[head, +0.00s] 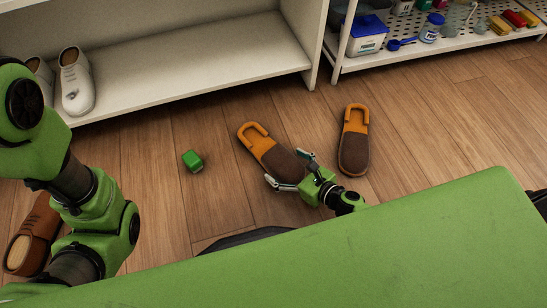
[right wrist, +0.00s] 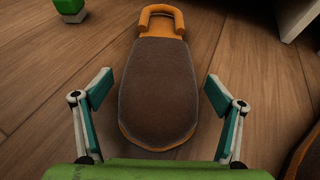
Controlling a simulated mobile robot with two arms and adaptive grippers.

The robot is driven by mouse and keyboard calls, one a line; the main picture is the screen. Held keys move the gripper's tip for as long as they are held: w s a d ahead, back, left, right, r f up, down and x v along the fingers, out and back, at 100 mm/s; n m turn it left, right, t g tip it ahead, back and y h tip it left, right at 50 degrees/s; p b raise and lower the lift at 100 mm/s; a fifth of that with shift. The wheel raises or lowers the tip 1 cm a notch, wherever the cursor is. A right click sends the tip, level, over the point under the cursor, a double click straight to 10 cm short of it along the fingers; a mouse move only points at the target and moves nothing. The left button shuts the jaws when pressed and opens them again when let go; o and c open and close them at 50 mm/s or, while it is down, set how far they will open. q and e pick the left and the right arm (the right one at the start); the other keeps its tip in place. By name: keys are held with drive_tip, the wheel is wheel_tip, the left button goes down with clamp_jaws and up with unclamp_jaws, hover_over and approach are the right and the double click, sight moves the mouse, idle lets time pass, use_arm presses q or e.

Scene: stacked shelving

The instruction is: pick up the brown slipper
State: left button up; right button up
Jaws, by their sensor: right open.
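Two brown slippers with orange edges and open orange ends lie on the wooden floor. The left brown slipper (head: 277,158) is at my right gripper (head: 288,171), and the other brown slipper (head: 354,145) lies to its right, apart from it. In the right wrist view the near slipper (right wrist: 165,85) lies lengthwise between the two open fingers of my right gripper (right wrist: 158,95). A gap shows on each side, so the fingers look clear of it. My left arm shows at the left of the head view, but its gripper is out of view.
A green block (head: 193,161) lies on the floor left of the slippers. White shoes (head: 76,82) stand on the low white shelf (head: 190,67). A brown shoe (head: 35,235) is at the lower left. Another shelf (head: 420,52) at upper right holds bottles and a tub. Bare floor surrounds the slippers.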

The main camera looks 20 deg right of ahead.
sight(271, 153)
drive_tip(key=b+x, duration=0.1)
drive_tip(key=x, duration=0.3)
drive_tip(key=shift+b, duration=0.35)
drive_tip(key=shift+r, duration=0.1)
drive_tip(key=c, duration=1.3)
drive_tip(key=shift+r, duration=0.15)
